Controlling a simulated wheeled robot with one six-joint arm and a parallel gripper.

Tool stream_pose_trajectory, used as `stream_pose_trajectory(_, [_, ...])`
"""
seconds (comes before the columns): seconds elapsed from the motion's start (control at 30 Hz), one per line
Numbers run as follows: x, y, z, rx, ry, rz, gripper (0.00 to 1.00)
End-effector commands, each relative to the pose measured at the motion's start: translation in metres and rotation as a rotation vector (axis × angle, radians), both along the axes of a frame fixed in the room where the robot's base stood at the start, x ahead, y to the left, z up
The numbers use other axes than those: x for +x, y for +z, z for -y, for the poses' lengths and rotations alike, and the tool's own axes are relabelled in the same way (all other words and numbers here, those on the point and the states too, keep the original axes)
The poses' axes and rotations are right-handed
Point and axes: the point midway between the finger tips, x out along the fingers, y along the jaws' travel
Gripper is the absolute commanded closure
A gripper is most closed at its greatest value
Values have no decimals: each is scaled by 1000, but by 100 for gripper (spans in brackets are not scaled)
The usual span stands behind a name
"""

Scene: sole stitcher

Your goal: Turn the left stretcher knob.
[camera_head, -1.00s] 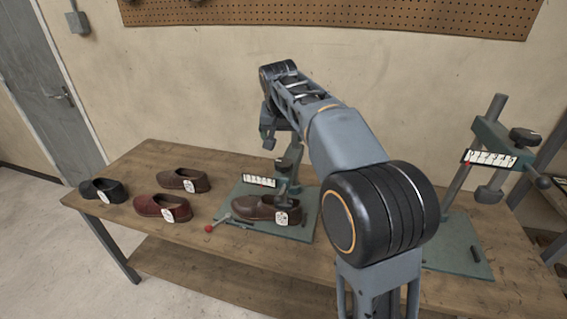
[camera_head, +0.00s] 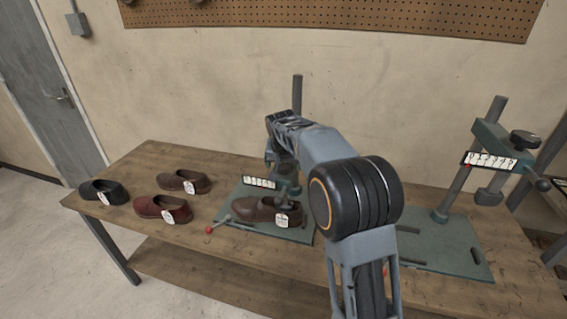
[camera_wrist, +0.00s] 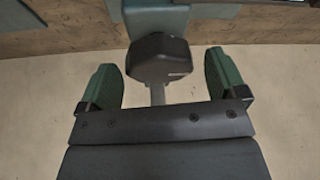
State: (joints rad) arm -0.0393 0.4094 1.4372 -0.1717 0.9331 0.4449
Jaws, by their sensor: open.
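The left stretcher stands on a green base plate (camera_head: 238,194) on the bench, with a grey post (camera_head: 297,92) rising behind my arm. A brown shoe (camera_head: 262,210) with a white tag sits on that plate. The left stretcher's knob is hidden by my arm in the head view. In the wrist view a dark, faceted knob (camera_wrist: 158,56) on a thin stem lies between the two green fingers of my gripper (camera_wrist: 162,70). The gripper is open, with a gap visible on both sides of the knob.
Several loose shoes stand at the left of the bench (camera_head: 145,160), among them a red-brown one (camera_head: 160,208). A red-tipped lever (camera_head: 209,230) is by the left plate. The right stretcher (camera_head: 488,135) has its own black knob (camera_head: 526,138).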

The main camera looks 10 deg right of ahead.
Motion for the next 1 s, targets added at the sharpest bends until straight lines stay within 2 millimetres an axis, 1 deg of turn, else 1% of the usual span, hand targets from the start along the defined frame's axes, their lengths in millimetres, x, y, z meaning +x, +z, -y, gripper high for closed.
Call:
stream_pose_trajectory(0.3, [0,-1,0,0,0,0,10])
stream_pose_trajectory(0.8, [0,-1,0,0,0,0,58])
stream_pose_trajectory(0.83, [0,-1,0,0,0,0,59])
stream_pose_trajectory(1.0, [0,-1,1,0,14,0,59])
